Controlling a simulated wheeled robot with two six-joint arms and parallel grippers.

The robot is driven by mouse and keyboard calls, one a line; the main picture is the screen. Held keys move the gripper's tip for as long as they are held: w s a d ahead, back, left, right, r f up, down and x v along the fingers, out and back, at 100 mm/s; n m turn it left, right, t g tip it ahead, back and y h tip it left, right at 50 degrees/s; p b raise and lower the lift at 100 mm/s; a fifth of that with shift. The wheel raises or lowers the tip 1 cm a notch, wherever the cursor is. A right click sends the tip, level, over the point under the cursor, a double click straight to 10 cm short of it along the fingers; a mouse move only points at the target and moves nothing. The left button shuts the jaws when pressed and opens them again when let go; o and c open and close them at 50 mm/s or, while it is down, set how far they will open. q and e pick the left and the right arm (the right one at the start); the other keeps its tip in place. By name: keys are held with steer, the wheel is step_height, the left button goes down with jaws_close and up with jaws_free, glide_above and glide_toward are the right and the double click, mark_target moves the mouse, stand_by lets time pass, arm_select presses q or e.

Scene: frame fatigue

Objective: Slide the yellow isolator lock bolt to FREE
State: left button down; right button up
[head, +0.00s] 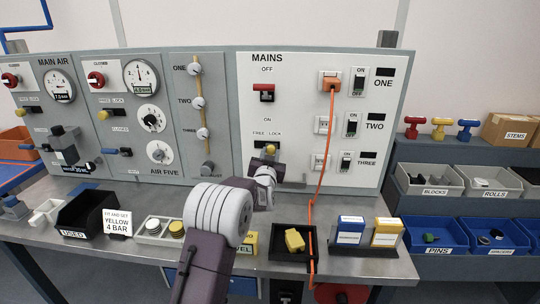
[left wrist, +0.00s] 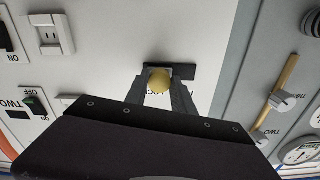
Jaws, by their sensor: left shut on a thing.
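The yellow isolator lock bolt (head: 271,148) sits in a dark slot on the white MAINS panel (head: 300,100), below the red switch handle (head: 266,93). Its knob is toward the LOCK side, right of the slot's middle in the head view. My left gripper (head: 269,158) reaches up to the panel and is shut on the knob. In the left wrist view, which looks upside down, the yellow knob (left wrist: 160,80) shows between the fingertips (left wrist: 163,88), at the slot's left part. The fingers and arm partly cover the panel below the bolt. My right gripper is not in view.
An orange cable (head: 314,200) hangs from the top socket, right of my left gripper. On the bench stand a black tray (head: 275,254) with a yellow block and a blue and yellow card holder (head: 362,246). A black USED bin (head: 88,211) is at left.

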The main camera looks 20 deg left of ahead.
mark_target(258, 153)
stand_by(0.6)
arm_select(q)
steer(key=a+b, duration=0.1)
steer(key=a, duration=0.1)
steer(key=s+a, duration=0.1)
steer(key=shift+a+b, duration=0.35)
steer(key=c, duration=1.2)
jaws_free()
steer(key=shift+a, duration=0.1)
steer(key=shift+o, duration=0.7)
steer(key=shift+s+a, duration=0.1)
